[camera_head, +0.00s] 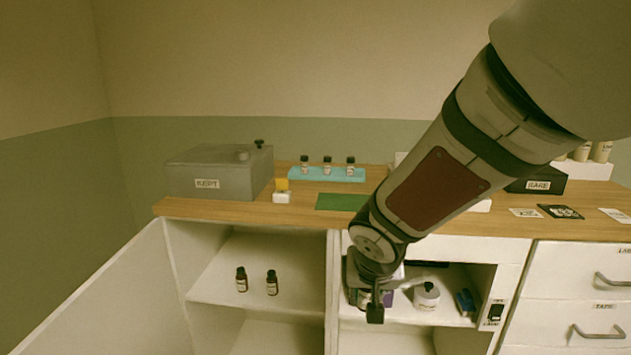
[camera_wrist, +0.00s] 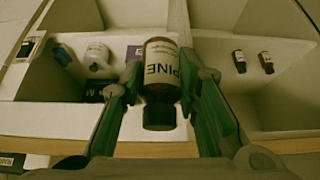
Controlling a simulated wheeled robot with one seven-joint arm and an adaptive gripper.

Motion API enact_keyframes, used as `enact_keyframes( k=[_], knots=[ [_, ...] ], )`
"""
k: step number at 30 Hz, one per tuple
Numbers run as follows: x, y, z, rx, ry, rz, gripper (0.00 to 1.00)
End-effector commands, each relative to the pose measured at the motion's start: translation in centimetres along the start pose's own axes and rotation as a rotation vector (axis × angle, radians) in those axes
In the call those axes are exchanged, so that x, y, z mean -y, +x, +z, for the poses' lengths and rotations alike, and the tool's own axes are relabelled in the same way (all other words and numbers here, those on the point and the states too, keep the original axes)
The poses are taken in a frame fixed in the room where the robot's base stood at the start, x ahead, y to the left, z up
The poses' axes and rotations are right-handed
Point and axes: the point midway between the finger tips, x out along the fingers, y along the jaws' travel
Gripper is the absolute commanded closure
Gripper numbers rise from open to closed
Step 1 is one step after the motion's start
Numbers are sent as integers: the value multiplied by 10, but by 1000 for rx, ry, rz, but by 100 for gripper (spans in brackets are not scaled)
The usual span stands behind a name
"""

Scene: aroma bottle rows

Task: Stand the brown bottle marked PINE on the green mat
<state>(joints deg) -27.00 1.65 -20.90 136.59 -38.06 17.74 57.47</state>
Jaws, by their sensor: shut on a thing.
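The brown bottle marked PINE (camera_wrist: 161,88) has a white label and a dark cap. In the wrist view it is between the two fingers of my gripper (camera_wrist: 168,80), which is shut on it. Its label reads upside down there. In the head view my gripper (camera_head: 370,303) points down in front of the open right-hand cabinet compartment, below the counter edge; I cannot make out the bottle there. The green mat (camera_head: 340,202) lies bare on the wooden counter, above and left of my gripper, its right end partly behind my arm.
Three small bottles stand on a teal tray (camera_head: 315,174) behind the mat. A grey KEPT box (camera_head: 220,178) is at left, with a white-and-yellow item (camera_head: 281,191) beside the mat. Two brown bottles (camera_head: 256,281) stand on the left shelf. A white jar (camera_head: 426,296) is in the right compartment.

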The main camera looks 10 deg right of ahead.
Motion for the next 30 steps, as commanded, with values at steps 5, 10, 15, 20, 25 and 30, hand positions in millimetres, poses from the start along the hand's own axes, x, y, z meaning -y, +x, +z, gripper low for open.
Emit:
enact_keyframes(
  k=[5,10,15,20,25,30],
  knots=[
    [-5,-50,-11,0,0,0,99],
    [-9,-89,-17,0,0,0,99],
    [-15,-130,-20,0,0,0,99],
    [-21,-170,-21,0,0,0,99],
    [-28,-215,-19,0,0,0,99],
    [-35,-252,-14,0,0,0,99]
  ],
)
